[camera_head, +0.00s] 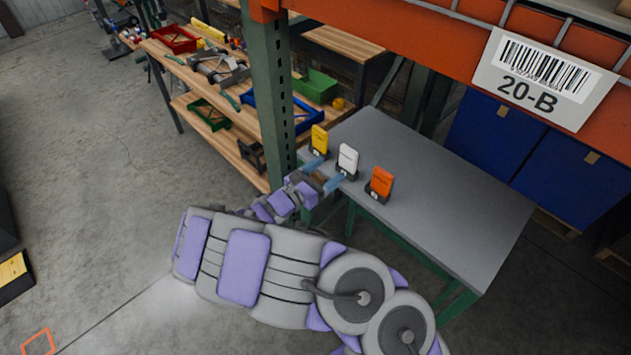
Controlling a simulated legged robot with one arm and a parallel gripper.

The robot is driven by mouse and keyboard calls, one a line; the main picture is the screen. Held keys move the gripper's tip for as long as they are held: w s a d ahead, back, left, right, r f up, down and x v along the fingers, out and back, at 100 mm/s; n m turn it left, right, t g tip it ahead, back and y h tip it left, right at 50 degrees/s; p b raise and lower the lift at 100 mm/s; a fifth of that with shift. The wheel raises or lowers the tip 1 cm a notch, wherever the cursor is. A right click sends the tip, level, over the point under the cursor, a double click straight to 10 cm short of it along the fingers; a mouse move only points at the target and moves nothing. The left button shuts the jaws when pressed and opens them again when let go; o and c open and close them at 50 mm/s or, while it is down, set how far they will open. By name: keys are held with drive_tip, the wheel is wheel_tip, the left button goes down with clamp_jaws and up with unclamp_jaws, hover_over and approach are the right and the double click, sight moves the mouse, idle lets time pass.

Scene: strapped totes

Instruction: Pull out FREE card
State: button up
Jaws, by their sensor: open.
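Three cards stand upright in small dark holders on a grey table (440,195): a yellow card (319,139), a white card (347,158) and an orange card (381,182). Any lettering on them is too small to read, so I cannot tell which is the FREE card. My gripper (331,170) is open at the table's left edge, its two bluish fingers apart. One fingertip is close to the yellow card's holder and the other close to the white card's holder. Nothing shows between the fingers. I cannot tell whether they touch either holder.
A green rack post (270,90) stands just left of the table. An orange beam (455,45) with a 20-B label (535,78) crosses above. Behind are a wooden workbench (215,95) with tools and bins, and blue boxes (500,135). The table's right part is clear.

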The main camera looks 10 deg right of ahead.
sight(346, 156)
drive_tip(key=b+x, duration=0.2)
drive_tip(key=x, duration=0.7)
drive_tip(key=shift+d, duration=0.1)
drive_tip(key=shift+c, duration=0.2)
drive_tip(key=c, duration=0.9)
drive_tip(key=shift+o, duration=0.2)
drive_tip(key=shift+r, duration=0.15)
drive_tip(key=shift+r+p, duration=1.7)
drive_tip(key=shift+r, duration=0.7)
drive_tip(key=p+v, duration=0.5)
drive_tip(key=v, duration=0.5)
